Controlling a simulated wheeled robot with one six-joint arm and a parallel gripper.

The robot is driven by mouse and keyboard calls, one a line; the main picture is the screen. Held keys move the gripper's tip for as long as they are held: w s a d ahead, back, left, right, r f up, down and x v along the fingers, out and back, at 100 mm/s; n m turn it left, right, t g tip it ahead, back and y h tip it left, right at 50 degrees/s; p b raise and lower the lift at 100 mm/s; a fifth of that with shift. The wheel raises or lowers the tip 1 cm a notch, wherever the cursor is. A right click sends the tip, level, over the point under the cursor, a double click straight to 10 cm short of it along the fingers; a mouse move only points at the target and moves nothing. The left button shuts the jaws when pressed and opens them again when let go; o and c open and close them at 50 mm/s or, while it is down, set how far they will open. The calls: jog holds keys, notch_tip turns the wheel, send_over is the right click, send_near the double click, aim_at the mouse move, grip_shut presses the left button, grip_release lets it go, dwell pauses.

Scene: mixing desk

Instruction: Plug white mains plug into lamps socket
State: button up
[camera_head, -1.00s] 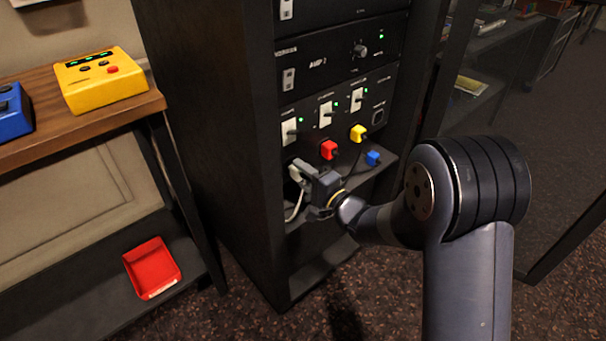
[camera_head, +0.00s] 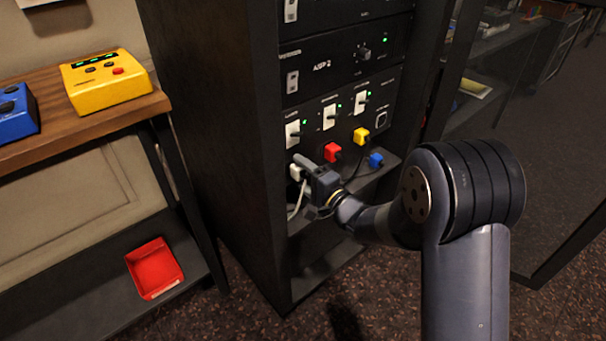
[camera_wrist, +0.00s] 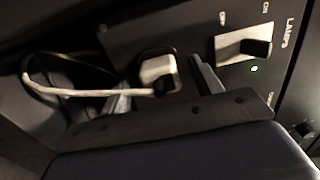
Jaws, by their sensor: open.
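The white mains plug (camera_head: 295,172) sits against the lower left of the power panel, below the leftmost white switch, apparently in a socket there. The wrist view shows the plug (camera_wrist: 157,68) flush or nearly flush with the panel, with its white cable (camera_wrist: 75,92) running left. The label LAMPS is by the nearby white switch (camera_wrist: 243,45). My gripper (camera_head: 305,172) is open close in front of the plug. One finger shows to the right of the plug in the wrist view; the other is dim at its left. The socket face is hidden behind the plug.
The rack's side wall (camera_head: 215,130) stands left of my gripper, and a shelf ledge lies below. A red tray (camera_head: 154,268) is at lower left.

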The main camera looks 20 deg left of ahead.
jog(key=p+v, duration=0.2)
jog(key=v, duration=0.8)
jog(key=shift+s+d, duration=0.2)
jog(key=shift+d, duration=0.15)
jog(key=b+x, duration=0.2)
jog(key=x, duration=0.8)
jog(key=shift+w+a, duration=0.2)
jog(key=shift+a, duration=0.1)
jog(key=shift+d, duration=0.1)
jog(key=shift+s, duration=0.1)
